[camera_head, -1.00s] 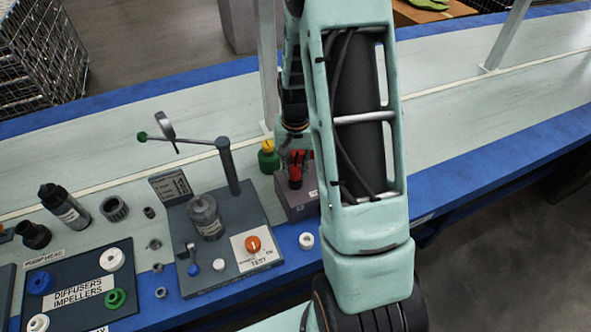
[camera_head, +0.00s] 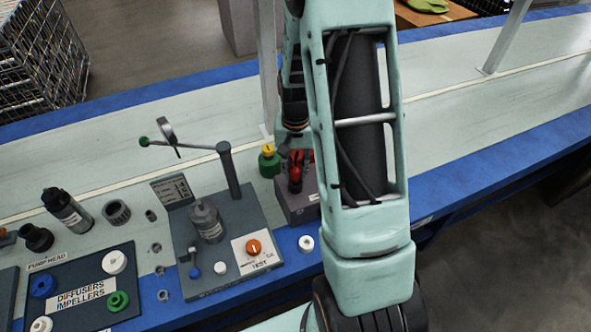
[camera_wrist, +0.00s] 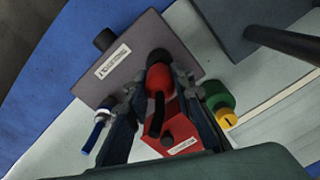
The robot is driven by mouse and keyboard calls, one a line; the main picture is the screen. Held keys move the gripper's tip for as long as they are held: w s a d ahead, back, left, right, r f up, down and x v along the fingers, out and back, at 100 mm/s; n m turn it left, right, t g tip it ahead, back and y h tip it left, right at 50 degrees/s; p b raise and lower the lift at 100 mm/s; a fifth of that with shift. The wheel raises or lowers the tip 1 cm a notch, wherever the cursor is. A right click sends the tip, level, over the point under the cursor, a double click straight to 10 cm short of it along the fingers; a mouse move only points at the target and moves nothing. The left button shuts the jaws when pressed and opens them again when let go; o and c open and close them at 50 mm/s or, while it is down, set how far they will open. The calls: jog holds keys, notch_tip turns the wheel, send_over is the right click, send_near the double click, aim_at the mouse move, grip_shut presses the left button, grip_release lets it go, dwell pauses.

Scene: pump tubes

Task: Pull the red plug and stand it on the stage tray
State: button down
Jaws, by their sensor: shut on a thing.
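The red plug (camera_wrist: 158,84) is upright between the fingers of my gripper (camera_wrist: 159,78) in the wrist view, with a dark collar at its far end. My gripper is shut on it. It sits over or at the grey block (camera_wrist: 135,55); I cannot tell whether it is still seated. In the head view the red plug (camera_head: 295,178) shows at the grey block (camera_head: 298,207), with my gripper (camera_head: 297,162) partly behind my arm. A red labelled piece (camera_wrist: 172,135) lies close by the plug in the wrist view; its label is unreadable. I cannot identify the stage tray.
A green container with a yellow top (camera_head: 268,160) stands just left of my gripper. A grey test station (camera_head: 235,225) with an upright post and lever (camera_head: 190,145) is further left. The bench right of my arm is clear.

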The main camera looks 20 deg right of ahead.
jog(key=shift+r+p, duration=0.85)
jog(key=shift+r, duration=0.65)
